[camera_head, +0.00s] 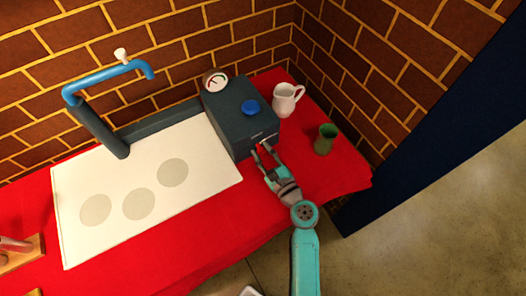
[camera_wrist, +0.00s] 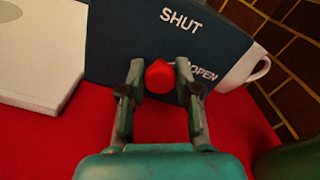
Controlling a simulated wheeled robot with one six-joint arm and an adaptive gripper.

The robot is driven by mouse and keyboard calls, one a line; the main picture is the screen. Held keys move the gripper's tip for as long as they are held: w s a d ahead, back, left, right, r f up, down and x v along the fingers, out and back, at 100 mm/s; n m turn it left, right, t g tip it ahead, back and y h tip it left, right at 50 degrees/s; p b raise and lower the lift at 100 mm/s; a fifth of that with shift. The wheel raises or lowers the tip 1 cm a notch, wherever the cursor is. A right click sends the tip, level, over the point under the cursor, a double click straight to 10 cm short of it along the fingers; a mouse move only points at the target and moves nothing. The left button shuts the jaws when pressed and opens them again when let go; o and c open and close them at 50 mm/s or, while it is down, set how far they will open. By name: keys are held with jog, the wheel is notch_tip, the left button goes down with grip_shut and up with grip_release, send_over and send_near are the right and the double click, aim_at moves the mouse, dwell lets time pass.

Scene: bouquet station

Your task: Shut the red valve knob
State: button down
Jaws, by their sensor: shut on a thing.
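The red valve knob (camera_wrist: 159,77) sits on the front face of a dark grey box (camera_wrist: 120,35). My gripper (camera_wrist: 160,66) has one finger on each side of the knob and is shut on it. The word SHUT is printed above the knob and OPEN to its right; I cannot tell which way the knob points. In the head view, my gripper (camera_head: 264,152) reaches the front of the box (camera_head: 226,110), and the knob is hard to make out there.
A blue knob (camera_head: 251,107) and a gauge (camera_head: 215,82) are on the box. A white jug (camera_head: 285,100) and a green cup (camera_head: 325,140) stand to the right. A white board (camera_head: 105,235) and blue tap (camera_head: 110,80) are left. Red cloth (camera_head: 215,225) in front is clear.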

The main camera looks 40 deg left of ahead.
jog(key=n, duration=0.6)
jog(key=shift+s+f+n, duration=0.1)
jog(key=shift+n, duration=0.2)
jog(key=n, duration=0.6)
jog(key=shift+f, duration=0.1)
jog(key=shift+n, duration=0.3)
jog(key=c, duration=0.8)
grip_release()
jog(key=v, duration=1.2)
jog(key=shift+s+d, duration=0.1)
